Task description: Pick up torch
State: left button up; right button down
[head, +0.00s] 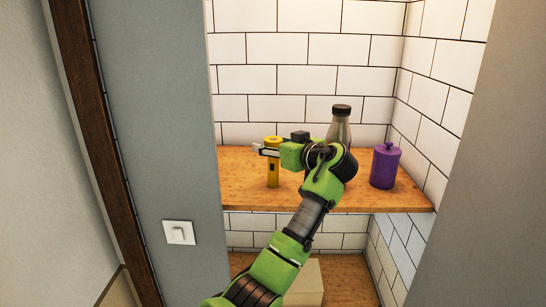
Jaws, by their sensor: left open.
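A yellow torch (273,173) stands upright on the wooden shelf, left of the middle. My left gripper (262,150) is at the torch's upper part, with its fingers pointing left and crossing in front of the torch just below its top. The gripper is open. I cannot tell whether the torch lies between the fingers or behind them, or whether they touch it. The green gripper body and wrist hide the shelf just right of the torch. My right gripper is not in view.
A grey bottle with a dark cap (341,124) stands behind my wrist, its lower part hidden. A purple lidded jar (385,166) stands at the shelf's right. The wooden shelf (400,202) sits in a tiled niche between a grey wall (160,120) and a right-hand wall. A lower shelf holds a pale box (308,283).

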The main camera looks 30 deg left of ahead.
pick_arm(q)
jog(key=shift+d, duration=0.2)
jog(key=c, duration=0.7)
jog(key=shift+a+r, duration=0.1)
jog(key=c, duration=0.7)
